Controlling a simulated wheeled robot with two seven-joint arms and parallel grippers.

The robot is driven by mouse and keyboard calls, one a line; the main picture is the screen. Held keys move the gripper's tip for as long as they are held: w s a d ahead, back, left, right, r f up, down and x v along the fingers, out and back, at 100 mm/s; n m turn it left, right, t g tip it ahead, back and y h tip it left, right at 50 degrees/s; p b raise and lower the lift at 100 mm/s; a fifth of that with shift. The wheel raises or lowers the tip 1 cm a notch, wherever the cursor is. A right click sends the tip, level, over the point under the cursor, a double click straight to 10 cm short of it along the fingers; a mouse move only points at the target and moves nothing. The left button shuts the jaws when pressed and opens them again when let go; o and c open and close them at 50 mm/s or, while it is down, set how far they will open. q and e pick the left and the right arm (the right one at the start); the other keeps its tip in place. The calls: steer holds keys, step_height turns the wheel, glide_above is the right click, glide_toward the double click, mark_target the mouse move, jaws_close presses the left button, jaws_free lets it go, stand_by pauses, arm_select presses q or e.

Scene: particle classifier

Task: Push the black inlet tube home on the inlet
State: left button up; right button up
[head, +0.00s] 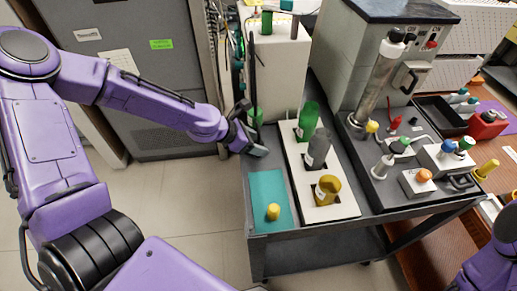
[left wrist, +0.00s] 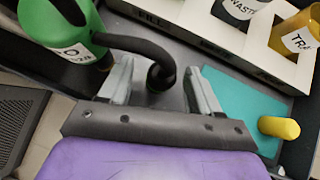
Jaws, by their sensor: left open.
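My left gripper (head: 252,143) is at the far left corner of the dark cart, beside the white rack. In the left wrist view its two fingers (left wrist: 160,88) are apart. A black curved tube (left wrist: 140,46) runs from beside a green bottle (left wrist: 55,30) with a white label. Its round dark end lies between the fingers, with gaps on both sides, so it does not look gripped. In the head view the green bottle (head: 255,117) is partly hidden behind my gripper. I cannot make out the inlet for certain. My right gripper is out of view; only purple arm shows at lower right.
The white rack (head: 291,150) holds green, grey and yellow bottles. A teal mat (head: 264,186) carries a yellow cylinder (head: 273,212). A grey instrument with a tall clear column (head: 378,82) stands at the back right. Small capped parts crowd the cart's right side.

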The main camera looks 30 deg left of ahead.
mark_target(263, 145)
arm_select(q)
steer(key=x, duration=0.3)
steer(key=shift+d, duration=0.1)
steer(key=c, duration=1.1)
steer(key=shift+o, duration=0.2)
steer(key=shift+r, duration=0.15)
